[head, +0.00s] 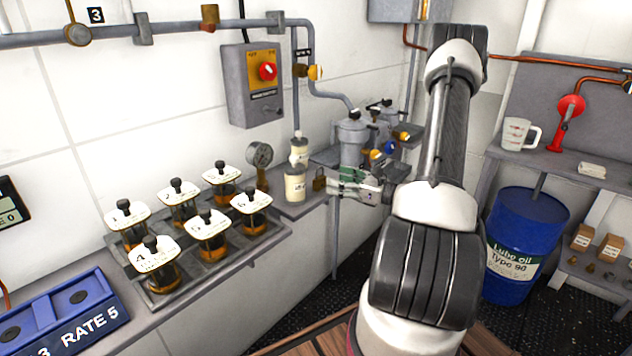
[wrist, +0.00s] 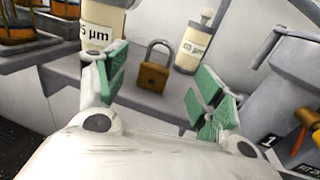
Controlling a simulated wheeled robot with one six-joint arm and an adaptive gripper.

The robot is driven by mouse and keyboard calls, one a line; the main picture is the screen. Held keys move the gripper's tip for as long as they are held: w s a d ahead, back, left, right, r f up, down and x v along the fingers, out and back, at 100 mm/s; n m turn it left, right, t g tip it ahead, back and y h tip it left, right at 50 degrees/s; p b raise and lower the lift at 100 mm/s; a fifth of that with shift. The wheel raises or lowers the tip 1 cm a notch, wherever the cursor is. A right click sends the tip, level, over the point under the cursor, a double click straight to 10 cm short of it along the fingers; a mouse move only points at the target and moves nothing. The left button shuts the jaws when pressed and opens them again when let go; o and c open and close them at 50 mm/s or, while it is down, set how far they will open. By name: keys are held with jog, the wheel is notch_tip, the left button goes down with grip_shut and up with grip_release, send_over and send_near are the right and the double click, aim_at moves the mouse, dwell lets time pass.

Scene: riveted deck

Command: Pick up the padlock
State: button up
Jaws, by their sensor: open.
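The padlock (wrist: 153,77) has a brass-coloured body and a grey shackle. It stands upright on a grey shelf (wrist: 130,100), ahead of my gripper (wrist: 160,88) in the wrist view. It lies between the lines of the two green-padded fingers and appears apart from both. In the head view the padlock (head: 319,181) is small and dark, just left of my gripper (head: 335,182). My gripper is open and empty, with its fingers spread to either side.
Metal filter housings (head: 353,138) with valves stand at the right. A gauge (head: 260,157) and several sample jars (head: 209,235) are further left. The shelf front is bare.

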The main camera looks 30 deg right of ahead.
aim_at(320, 177)
jog(key=x, duration=0.6)
jog(key=shift+w+a+r, duration=0.1)
jog(key=shift+w+a, duration=0.15)
jog(key=c, duration=1.2)
